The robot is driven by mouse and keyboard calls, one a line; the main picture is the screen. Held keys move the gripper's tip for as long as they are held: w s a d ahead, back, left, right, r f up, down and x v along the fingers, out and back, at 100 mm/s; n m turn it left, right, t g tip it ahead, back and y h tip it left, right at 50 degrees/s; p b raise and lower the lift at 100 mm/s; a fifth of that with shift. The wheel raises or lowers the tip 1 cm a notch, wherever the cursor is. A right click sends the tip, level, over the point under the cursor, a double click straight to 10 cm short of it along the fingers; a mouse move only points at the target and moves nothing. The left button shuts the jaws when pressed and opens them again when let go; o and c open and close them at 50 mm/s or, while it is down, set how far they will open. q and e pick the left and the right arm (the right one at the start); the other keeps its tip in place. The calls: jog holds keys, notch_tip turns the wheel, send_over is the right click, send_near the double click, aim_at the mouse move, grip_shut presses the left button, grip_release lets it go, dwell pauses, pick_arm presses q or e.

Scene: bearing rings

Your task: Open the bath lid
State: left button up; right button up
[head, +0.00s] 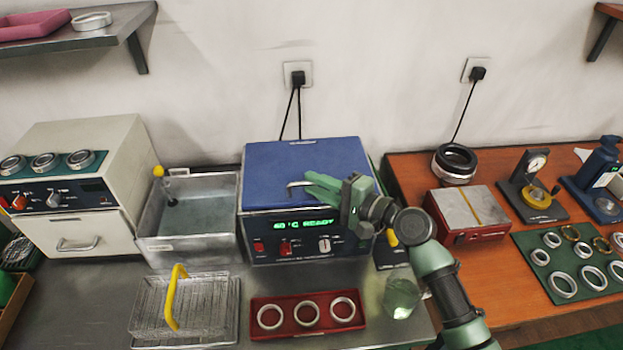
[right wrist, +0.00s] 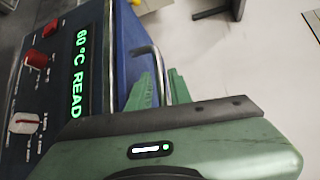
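The bath (head: 318,222) is a box with a dark front panel, red switches, a knob and a green "60 °C READY" display. Its blue lid (head: 285,160) lies flat and closed on top. A metal bar handle (head: 297,184) is at the lid's front; it also shows in the right wrist view (right wrist: 149,50). My right gripper (head: 310,181) is at this handle. In the right wrist view its green fingers (right wrist: 163,85) lie on either side of the bar, close to it. Whether they press on it is unclear. My left gripper is not in view.
A wire basket with a yellow handle (head: 176,298) and a red tray (head: 255,323) of rings stand in front of the bath. A glass beaker (head: 401,298) is at front right. A metal tank (head: 158,225) stands left. Wall shelves (head: 110,22) are above at both sides.

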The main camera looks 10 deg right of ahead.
jog(key=shift+w+a+f, duration=0.1)
jog(key=shift+w+a, duration=0.4)
jog(key=shift+a, duration=0.05)
grip_shut()
dwell(1.1)
